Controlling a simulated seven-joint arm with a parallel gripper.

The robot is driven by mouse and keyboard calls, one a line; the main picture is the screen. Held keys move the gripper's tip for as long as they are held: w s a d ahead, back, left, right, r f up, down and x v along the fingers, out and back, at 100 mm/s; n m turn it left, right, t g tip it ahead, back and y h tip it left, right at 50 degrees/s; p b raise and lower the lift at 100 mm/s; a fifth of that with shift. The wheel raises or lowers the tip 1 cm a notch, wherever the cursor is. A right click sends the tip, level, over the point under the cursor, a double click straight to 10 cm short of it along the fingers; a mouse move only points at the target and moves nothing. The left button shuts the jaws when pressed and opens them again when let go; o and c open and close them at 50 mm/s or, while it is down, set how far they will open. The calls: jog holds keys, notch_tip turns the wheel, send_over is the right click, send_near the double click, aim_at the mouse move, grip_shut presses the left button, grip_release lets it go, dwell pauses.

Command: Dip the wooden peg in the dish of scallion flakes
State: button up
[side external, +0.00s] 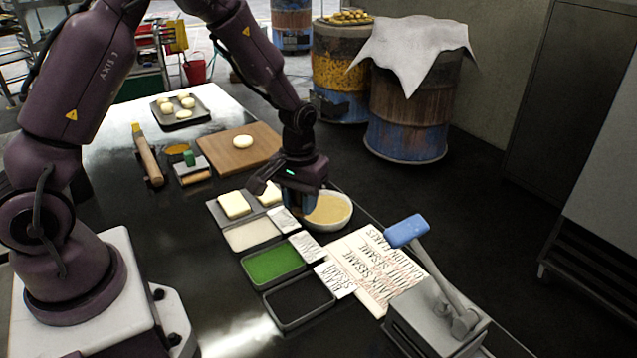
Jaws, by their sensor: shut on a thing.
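The dish of scallion flakes (275,264) is a dark rectangular tray filled with green, in the middle of a row of dishes on the dark counter. My gripper (284,194) is above and behind it, close to the pale bowl (328,211) and the back end of the row. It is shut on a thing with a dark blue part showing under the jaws. This appears to be the wooden peg, but its wood and lower end are hidden or too small to make out.
A dish of pale seeds (251,234) and a dish of black seeds (300,302) flank the green one. A printed sheet (371,268) and a grey stand with a blue-topped lever (407,231) are at right. Bare counter lies at left.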

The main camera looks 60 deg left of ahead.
send_over(273, 264)
jog(key=f, duration=0.2)
jog(key=shift+f, duration=3)
jog(key=shift+f, duration=0.55)
notch_tip(273, 264, up, 7)
dwell(0.5)
jog(key=shift+w, duration=0.1)
